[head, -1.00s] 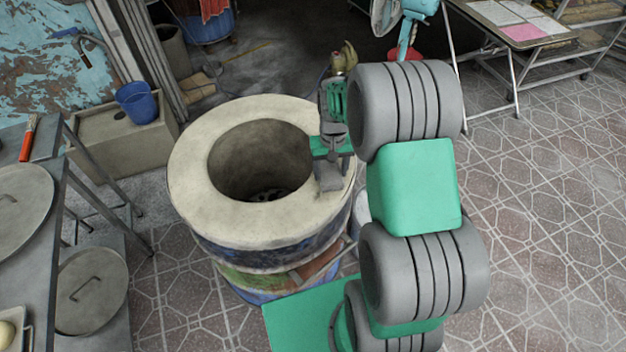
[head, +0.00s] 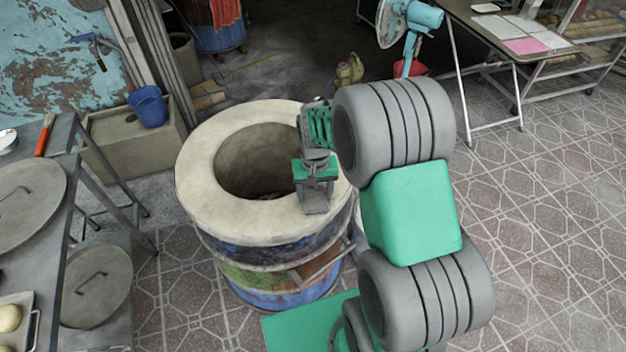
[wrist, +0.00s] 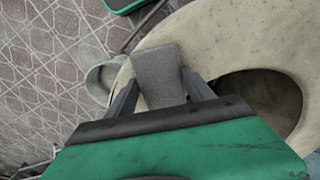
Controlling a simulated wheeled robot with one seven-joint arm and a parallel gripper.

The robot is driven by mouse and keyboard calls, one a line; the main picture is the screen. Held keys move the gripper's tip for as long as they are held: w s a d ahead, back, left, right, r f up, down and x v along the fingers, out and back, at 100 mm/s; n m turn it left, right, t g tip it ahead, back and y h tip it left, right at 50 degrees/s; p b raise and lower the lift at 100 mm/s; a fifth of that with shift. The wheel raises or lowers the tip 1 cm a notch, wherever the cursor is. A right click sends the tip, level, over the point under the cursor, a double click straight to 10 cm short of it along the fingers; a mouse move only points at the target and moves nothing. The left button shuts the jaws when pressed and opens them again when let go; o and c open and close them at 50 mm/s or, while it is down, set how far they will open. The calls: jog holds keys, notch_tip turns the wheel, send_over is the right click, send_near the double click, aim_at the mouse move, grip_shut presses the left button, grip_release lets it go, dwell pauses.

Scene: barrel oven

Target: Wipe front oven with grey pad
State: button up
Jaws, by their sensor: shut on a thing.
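The barrel oven (head: 207,215) stands in the middle of the head view, with a pale rim around a dark round opening. The rim also shows in the wrist view (wrist: 240,42). My gripper (head: 315,192) is over the right front part of the rim. In the wrist view my gripper (wrist: 163,92) is shut on the grey pad (wrist: 160,70), with one finger on each side of it. The pad (head: 314,203) also shows below my gripper in the head view. I cannot tell whether the pad touches the rim.
A metal table (head: 55,200) with round lids is on the left. A blue bucket (head: 148,106) sits on a concrete block behind it. A teal fan (head: 412,22) and a folding table (head: 505,35) stand at the back right. The tiled floor (head: 540,200) on the right is clear.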

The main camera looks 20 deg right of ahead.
jog(key=shift+s+a, duration=0.3)
jog(key=shift+a, duration=0.05)
jog(key=shift+r+p, duration=2.55)
jog(key=shift+r, duration=1.5)
